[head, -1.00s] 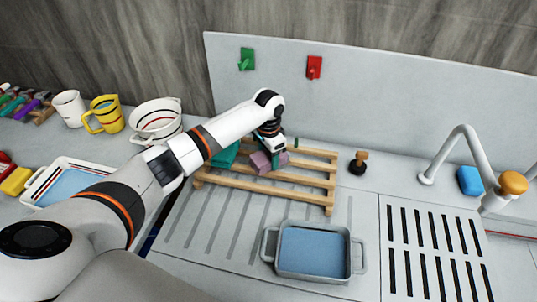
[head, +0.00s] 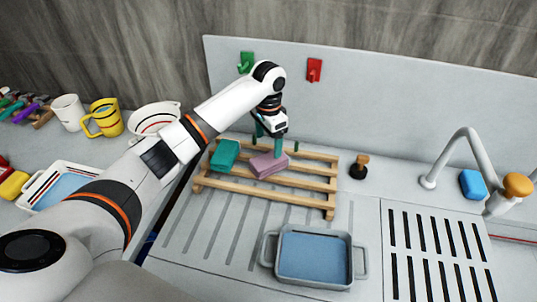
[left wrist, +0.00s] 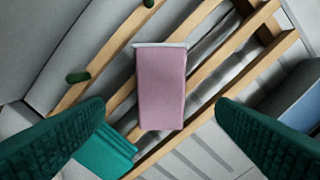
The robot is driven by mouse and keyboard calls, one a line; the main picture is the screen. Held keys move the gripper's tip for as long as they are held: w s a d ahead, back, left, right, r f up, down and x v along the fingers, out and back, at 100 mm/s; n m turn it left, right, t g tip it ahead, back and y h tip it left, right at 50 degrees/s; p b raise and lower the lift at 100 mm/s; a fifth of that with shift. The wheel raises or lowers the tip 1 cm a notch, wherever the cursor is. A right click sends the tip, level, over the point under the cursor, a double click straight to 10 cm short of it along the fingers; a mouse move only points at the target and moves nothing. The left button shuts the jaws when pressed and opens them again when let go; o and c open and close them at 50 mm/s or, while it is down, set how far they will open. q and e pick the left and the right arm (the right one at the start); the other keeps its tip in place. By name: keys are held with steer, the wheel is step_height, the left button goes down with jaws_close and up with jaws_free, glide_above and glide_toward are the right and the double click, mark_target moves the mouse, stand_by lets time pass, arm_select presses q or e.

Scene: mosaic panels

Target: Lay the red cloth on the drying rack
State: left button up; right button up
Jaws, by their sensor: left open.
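The wooden drying rack (head: 300,199) stands on the counter. A folded mauve-pink cloth (head: 268,165) lies on its slats, with a folded teal cloth (head: 224,154) to its left. My left gripper (head: 269,139) is open and empty just above the pink cloth. In the left wrist view the pink cloth (left wrist: 161,88) lies between the spread fingers, apart from both, and the teal cloth (left wrist: 103,150) is at lower left. A red item (head: 3,160), cut off at the left edge, is too little shown to tell whether it is a cloth. My right gripper is not in view.
A grey basin (head: 314,252) with blue inside stands in front of the rack. A black-and-wood stopper (head: 359,166) and the faucet (head: 458,150) are to the right. A white bowl (head: 156,118), a yellow mug (head: 104,116) and a white tray (head: 36,193) are at left.

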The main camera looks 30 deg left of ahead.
mark_target(268, 158)
arm_select(q)
step_height(268, 158, up, 4)
stand_by(0.6)
